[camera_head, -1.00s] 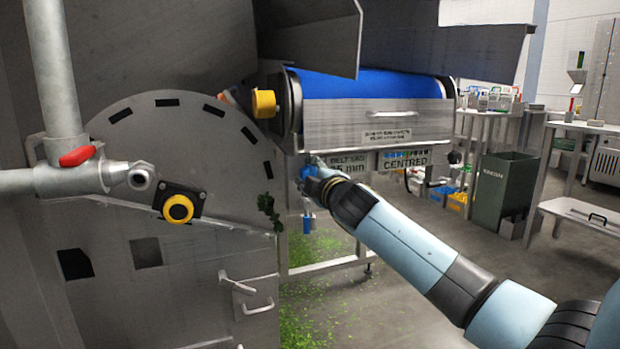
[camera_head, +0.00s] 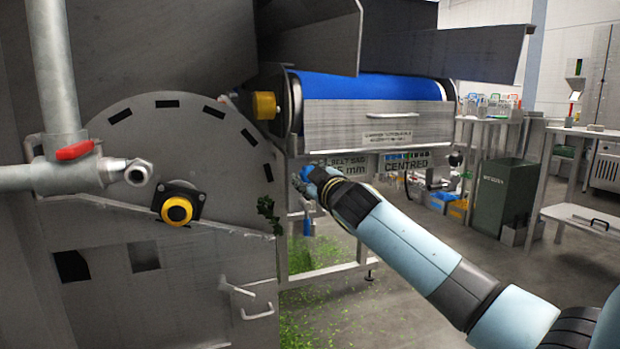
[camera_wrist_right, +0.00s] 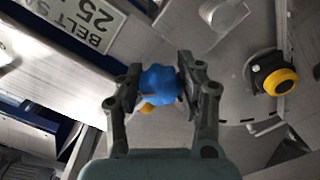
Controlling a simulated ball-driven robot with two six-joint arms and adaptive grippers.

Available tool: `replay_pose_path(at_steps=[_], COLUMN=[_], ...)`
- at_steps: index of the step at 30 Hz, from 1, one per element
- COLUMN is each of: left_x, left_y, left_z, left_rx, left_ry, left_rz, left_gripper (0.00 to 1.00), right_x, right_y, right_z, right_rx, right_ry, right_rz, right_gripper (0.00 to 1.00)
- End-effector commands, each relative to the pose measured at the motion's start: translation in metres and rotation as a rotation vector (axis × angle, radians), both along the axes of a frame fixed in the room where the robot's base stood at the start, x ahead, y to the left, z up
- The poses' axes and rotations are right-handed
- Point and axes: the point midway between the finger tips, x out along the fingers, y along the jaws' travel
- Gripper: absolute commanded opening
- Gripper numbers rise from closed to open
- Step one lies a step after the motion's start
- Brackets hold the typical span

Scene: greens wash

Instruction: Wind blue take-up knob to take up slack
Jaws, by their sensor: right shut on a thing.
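The blue take-up knob (camera_wrist_right: 158,84) is a lobed knob between the two fingers of my right gripper in the right wrist view. My right gripper (camera_wrist_right: 161,80) is shut on it, one finger on each side. In the head view my right gripper (camera_head: 308,184) is at the frame below the blue belt (camera_head: 365,86), and the knob is mostly hidden by the fingers. A belt sag sign (camera_head: 349,166) hangs just above the gripper, its number partly readable as ending in 5 mm. A sign beside it reads CENTRED (camera_head: 404,165). My left gripper is not in view.
Green scraps litter the floor (camera_head: 320,300). A dark green bin (camera_head: 503,195) stands at the right.

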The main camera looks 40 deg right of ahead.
Motion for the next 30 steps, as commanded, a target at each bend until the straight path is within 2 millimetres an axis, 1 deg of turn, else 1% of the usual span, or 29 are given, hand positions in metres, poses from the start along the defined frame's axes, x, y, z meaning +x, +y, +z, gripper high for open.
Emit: replay_pose_path(at_steps=[1,13,14,19,20,27,30], left_x=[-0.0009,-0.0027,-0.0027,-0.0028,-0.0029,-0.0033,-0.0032], left_y=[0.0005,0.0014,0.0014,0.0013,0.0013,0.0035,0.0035], left_z=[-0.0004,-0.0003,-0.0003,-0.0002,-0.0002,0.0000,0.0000], left_rx=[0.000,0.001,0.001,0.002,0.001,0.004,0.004], left_ry=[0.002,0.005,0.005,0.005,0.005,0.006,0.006], left_rz=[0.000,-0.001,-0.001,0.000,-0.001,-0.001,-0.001], left_gripper=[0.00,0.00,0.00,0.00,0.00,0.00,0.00], right_x=[-0.0004,-0.0005,-0.0005,-0.0004,-0.0004,-0.0005,-0.0060], right_y=[-0.0004,-0.0005,-0.0004,-0.0003,-0.0003,0.0000,0.0011], right_z=[-0.0026,-0.0029,-0.0030,-0.0022,-0.0019,-0.0011,-0.0021], right_rx=[0.006,0.011,0.011,0.011,0.011,0.010,0.010], right_ry=[0.004,0.003,0.003,0.002,0.001,0.000,0.001], right_rz=[-0.002,-0.002,-0.002,-0.001,-0.002,-0.001,0.000], right_gripper=[0.04,0.04,0.37,0.60,0.62,0.62,0.62])
